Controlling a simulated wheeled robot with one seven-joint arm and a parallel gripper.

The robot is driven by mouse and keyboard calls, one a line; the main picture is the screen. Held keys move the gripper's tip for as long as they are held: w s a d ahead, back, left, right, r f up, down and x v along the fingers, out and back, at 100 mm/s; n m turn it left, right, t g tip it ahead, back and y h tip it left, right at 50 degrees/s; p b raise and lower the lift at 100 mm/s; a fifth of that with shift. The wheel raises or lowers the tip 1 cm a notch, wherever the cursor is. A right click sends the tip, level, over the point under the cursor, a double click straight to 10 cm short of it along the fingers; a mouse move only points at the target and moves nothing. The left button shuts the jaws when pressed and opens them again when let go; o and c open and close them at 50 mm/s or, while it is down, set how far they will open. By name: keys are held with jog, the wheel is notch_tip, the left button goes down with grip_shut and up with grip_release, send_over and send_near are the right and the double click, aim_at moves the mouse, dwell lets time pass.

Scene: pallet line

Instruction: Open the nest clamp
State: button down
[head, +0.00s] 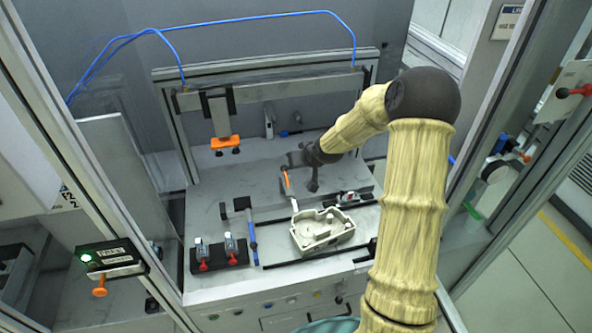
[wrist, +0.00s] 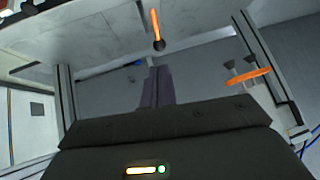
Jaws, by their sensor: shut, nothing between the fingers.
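The nest clamp's orange handle (head: 286,180) stands up at the back left of a pale cast housing (head: 322,230), with a light metal arm below it. The housing sits on the bench fixture. My gripper (head: 313,187) is just right of the handle and appears apart from it. In the wrist view an orange bar with a dark end, which looks like the clamp handle (wrist: 155,24), is beyond the tips of my gripper (wrist: 158,70). The fingers are together with nothing between them. I cannot tell the clamp's exact state.
An orange overhead piece (head: 225,142) hangs from the rear frame. Two small red-tipped clamps (head: 218,252) stand at the left on a black block. A blue-handled tool (head: 253,240) stands between them and the housing. Frame posts flank the bench.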

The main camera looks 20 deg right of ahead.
jog(key=s+a+r+g, duration=0.1)
jog(key=s+g, duration=0.1)
jog(key=s, duration=0.8)
jog(key=s+a+r+g+h, duration=0.1)
jog(key=s+a+r, duration=0.1)
jog(key=s, duration=0.7)
jog(key=s+a+r+g+h, duration=0.1)
jog(key=s+a+r+g, duration=0.1)
jog(key=s, duration=0.8)
jog(key=shift+s+g, duration=0.3)
jog(key=shift+s, duration=0.05)
jog(key=shift+r, duration=0.15)
jog(key=shift+w, duration=0.1)
dwell(0.8)
